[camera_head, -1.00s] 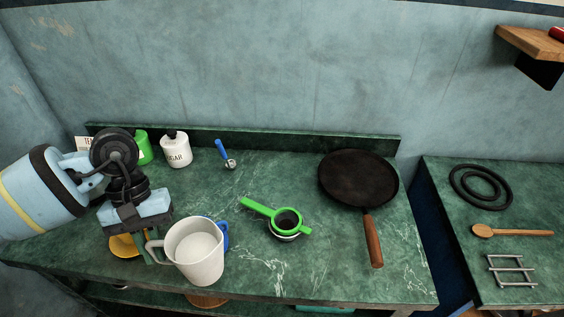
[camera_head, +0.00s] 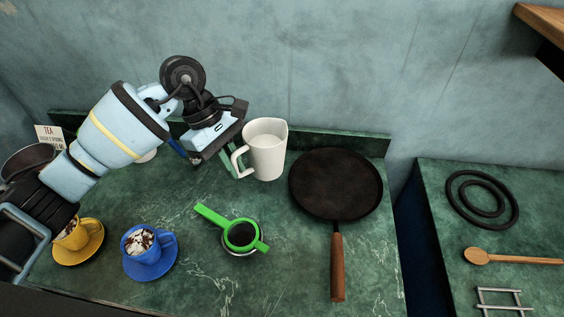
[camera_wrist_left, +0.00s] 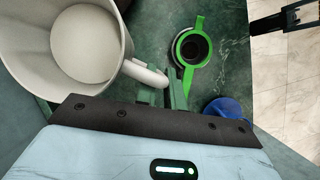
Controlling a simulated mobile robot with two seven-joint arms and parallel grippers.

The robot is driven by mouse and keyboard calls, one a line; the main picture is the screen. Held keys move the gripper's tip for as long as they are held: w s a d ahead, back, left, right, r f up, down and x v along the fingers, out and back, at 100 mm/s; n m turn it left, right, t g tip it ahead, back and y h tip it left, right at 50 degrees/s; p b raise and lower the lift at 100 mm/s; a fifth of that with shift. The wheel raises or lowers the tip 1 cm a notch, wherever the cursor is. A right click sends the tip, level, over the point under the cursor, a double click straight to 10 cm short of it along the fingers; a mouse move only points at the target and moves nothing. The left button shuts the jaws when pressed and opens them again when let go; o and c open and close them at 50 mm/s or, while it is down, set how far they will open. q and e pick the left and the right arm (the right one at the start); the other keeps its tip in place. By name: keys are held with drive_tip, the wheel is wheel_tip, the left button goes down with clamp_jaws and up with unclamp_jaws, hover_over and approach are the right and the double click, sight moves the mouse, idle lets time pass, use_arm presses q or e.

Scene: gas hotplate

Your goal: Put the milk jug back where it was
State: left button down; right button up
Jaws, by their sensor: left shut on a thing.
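The white milk jug (camera_head: 268,152) is upright near the back of the green counter, left of the black pan. Its handle is on its left side. My left gripper (camera_head: 232,165) is shut on that handle; I cannot tell if the jug's base touches the counter. In the left wrist view the jug (camera_wrist_left: 118,55) fills the upper left, with its pale inside showing, and the gripper's fingers (camera_wrist_left: 172,92) are at the handle. A dark jaw-like part (camera_wrist_left: 285,20) at the top right of that view may be my right gripper; its jaws are unclear.
The black pan (camera_head: 335,183) lies close right of the jug. A green strainer (camera_head: 240,234) sits in front. A blue cup (camera_head: 148,243) and a yellow cup (camera_head: 72,234) stand on saucers at front left. A dark gap separates the right counter (camera_head: 455,225).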

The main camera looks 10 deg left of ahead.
sight(244, 136)
use_arm(q)
drive_tip(key=w+n+t, duration=0.1)
drive_tip(key=n, duration=0.1)
drive_tip(key=w+d+n, duration=0.1)
drive_tip(key=w+n, duration=0.1)
drive_tip(key=w+n+t+b, duration=0.1)
drive_tip(key=w+n, duration=0.1)
drive_tip(key=shift+d+r+n+t, duration=0.3)
drive_tip(key=shift+d+r, duration=0.05)
drive_tip(key=shift+d, duration=0.05)
drive_tip(key=shift+w+r+n+t, duration=0.15)
drive_tip(key=shift+w+n+t, duration=0.15)
drive_tip(key=shift+w+n, duration=0.25)
use_arm(e)
drive_tip(key=shift+s+f, duration=0.35)
drive_tip(key=shift+f, duration=0.3)
use_arm(q)
wheel_tip(244, 136, down, 9)
drive_tip(key=shift+f, duration=0.5)
use_arm(e)
drive_tip(key=shift+s, duration=0.1)
use_arm(q)
drive_tip(key=shift+f, duration=0.15)
use_arm(e)
drive_tip(key=shift+f, duration=0.1)
use_arm(q)
drive_tip(key=c, duration=1.5)
unclamp_jaws()
drive_tip(key=shift+s, duration=0.1)
